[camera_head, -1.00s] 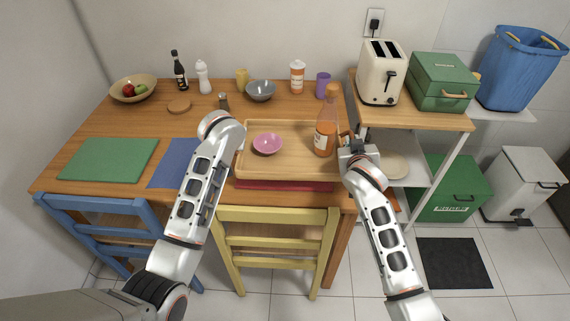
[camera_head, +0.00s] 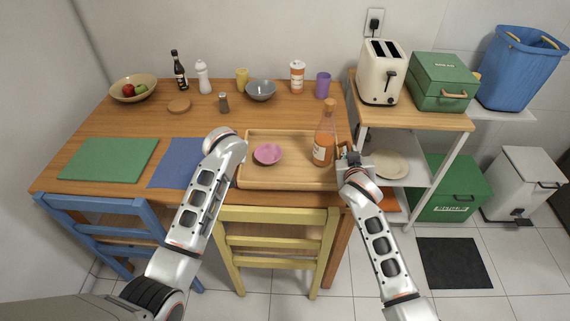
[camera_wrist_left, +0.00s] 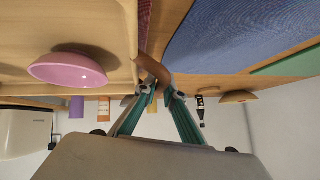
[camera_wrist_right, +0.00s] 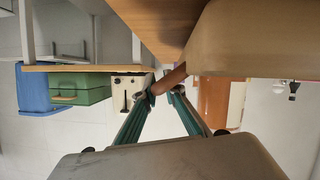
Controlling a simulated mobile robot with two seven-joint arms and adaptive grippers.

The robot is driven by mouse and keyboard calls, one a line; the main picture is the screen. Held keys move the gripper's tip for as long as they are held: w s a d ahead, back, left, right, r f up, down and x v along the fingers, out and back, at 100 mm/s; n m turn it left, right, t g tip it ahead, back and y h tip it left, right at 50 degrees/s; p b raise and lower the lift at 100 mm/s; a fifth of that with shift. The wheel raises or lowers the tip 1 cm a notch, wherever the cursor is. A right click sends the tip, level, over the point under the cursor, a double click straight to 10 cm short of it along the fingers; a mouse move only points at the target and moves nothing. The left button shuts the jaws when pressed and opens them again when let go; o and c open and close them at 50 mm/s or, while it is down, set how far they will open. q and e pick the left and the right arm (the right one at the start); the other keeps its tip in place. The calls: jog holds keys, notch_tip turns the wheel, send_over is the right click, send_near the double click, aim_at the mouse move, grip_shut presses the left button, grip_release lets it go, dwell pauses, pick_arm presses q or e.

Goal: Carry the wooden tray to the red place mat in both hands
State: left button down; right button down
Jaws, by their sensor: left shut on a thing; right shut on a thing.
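The wooden tray (camera_head: 285,175) is at the near edge of the table and carries a pink bowl (camera_head: 268,154) and an upright orange bottle (camera_head: 323,140). My left gripper (camera_wrist_left: 160,92) is shut on the tray's left handle (camera_wrist_left: 152,68); my own arm hides this grip in the head view. My right gripper (camera_head: 347,157) is shut on the tray's right handle, which shows in the right wrist view (camera_wrist_right: 170,80). I cannot tell whether the tray touches the surface below.
A blue mat (camera_head: 175,165) and a green mat (camera_head: 108,160) lie left of the tray. A shaker (camera_head: 224,103), grey bowl (camera_head: 260,90) and purple cup (camera_head: 322,85) stand behind it. A yellow chair (camera_head: 275,225) is in front. A shelf with a toaster (camera_head: 382,72) stands right.

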pick_arm(q)
jog(key=shift+f, duration=0.35)
pick_arm(e)
jog(key=shift+f, duration=0.25)
pick_arm(q)
jog(key=c, duration=2.1)
grip_release()
jog(key=shift+c, duration=0.2)
pick_arm(e)
jog(key=c, duration=2.1)
grip_release()
jog(key=shift+f, duration=0.1)
pick_arm(q)
notch_tip(320, 180, up, 9)
jog(key=shift+r, duration=0.45)
pick_arm(e)
jog(key=shift+s, duration=0.15)
jog(key=v, duration=1.1)
jog(key=shift+s+r, duration=0.2)
jog(key=shift+s, duration=0.15)
